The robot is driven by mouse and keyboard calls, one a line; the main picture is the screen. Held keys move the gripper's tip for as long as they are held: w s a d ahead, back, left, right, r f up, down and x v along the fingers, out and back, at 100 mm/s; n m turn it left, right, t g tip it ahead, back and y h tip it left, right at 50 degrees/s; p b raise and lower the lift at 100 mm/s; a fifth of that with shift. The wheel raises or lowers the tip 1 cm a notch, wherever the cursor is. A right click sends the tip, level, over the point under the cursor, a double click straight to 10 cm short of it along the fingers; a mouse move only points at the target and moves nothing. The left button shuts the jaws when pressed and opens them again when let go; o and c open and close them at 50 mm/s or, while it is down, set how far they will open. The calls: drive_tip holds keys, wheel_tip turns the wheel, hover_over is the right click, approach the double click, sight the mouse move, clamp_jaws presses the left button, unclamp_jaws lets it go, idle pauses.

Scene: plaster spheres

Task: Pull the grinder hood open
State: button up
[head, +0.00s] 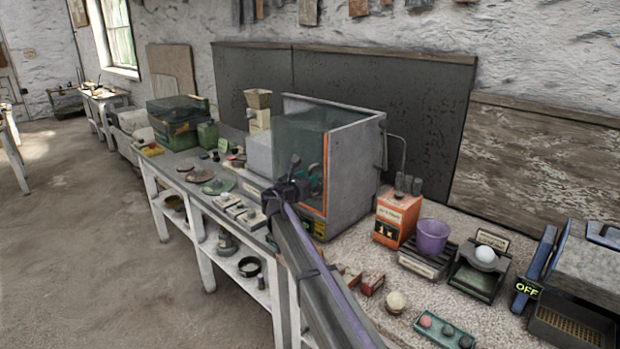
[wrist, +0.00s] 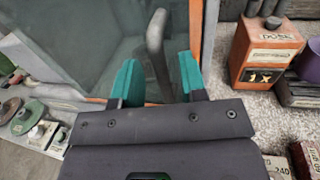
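The grinder hood (head: 298,135) is a dark, greenish see-through panel on the front of a grey cabinet on the bench. Its pane fills the upper left of the wrist view (wrist: 75,40), with an orange frame along its edge. A grey curved bar handle (wrist: 155,45) stands out from it. My gripper (head: 290,188) is at the hood's front, and its teal fingers also show in the wrist view (wrist: 158,78). The fingers are apart, one on each side of the handle, with gaps between.
Right of the cabinet are an orange box (head: 396,220), a purple cup (head: 432,236), a white ball (head: 485,253) on a stand and a grey machine with an OFF sign (head: 526,290). The floor (head: 90,250) in front is clear.

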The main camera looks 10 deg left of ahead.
drive_tip(key=shift+x, duration=1)
drive_tip(key=shift+c, duration=0.2)
clamp_jaws()
